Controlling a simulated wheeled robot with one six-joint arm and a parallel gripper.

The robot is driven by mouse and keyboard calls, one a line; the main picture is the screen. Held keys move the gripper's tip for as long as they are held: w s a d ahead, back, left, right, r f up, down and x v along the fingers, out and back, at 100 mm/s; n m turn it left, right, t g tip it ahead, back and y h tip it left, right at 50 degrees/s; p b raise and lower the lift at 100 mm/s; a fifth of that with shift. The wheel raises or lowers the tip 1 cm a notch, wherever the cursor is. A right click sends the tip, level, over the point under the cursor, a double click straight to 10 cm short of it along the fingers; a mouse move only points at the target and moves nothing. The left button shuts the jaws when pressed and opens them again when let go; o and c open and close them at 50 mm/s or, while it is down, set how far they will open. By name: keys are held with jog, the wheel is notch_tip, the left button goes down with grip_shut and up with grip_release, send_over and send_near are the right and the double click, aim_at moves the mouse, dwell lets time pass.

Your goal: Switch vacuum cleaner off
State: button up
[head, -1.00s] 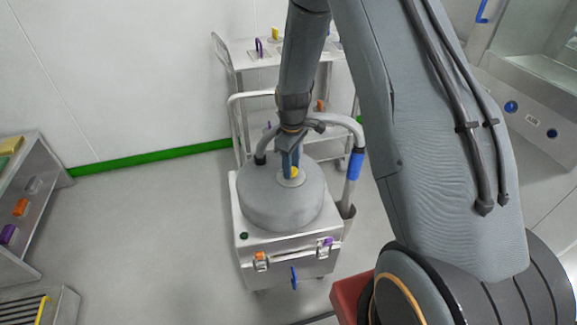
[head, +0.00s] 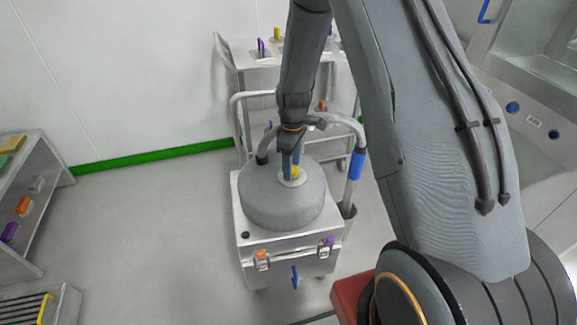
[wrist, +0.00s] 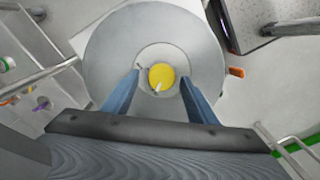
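The vacuum cleaner (head: 262,200) is a grey drum on a square steel base, in the middle of the head view. A round yellow knob (wrist: 161,77) with a small pale pointer sits in a light disc on its top. In the head view the knob (head: 295,171) is partly hidden by my blue fingers. My gripper (head: 291,175) points down at the drum top. In the wrist view my gripper (wrist: 160,80) is open, with one finger on each side of the knob and a gap on both sides. I cannot tell how far the fingertips are above the disc.
A bent hose with a blue cuff (head: 356,164) rises right of the drum. A steel trolley (head: 245,62) stands behind against the wall. A steel shelf (head: 36,190) is at the left. The floor (head: 150,230) between shelf and cleaner is clear.

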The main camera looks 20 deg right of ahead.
jog(key=shift+s, duration=0.1)
notch_tip(320, 180, up, 7)
jog(key=shift+f+b, duration=0.1)
jog(key=shift+b, duration=0.25)
jog(key=shift+r, duration=0.45)
jog(key=s+r+m, duration=0.5)
jog(key=s, duration=0.7)
jog(key=s+a+r+m, duration=0.1)
jog(key=s+r+m, duration=0.4)
jog(key=s, duration=0.8)
jog(key=shift+s+a+r, duration=0.2)
jog(key=shift+a+r, duration=0.1)
jog(key=shift+r, duration=0.5)
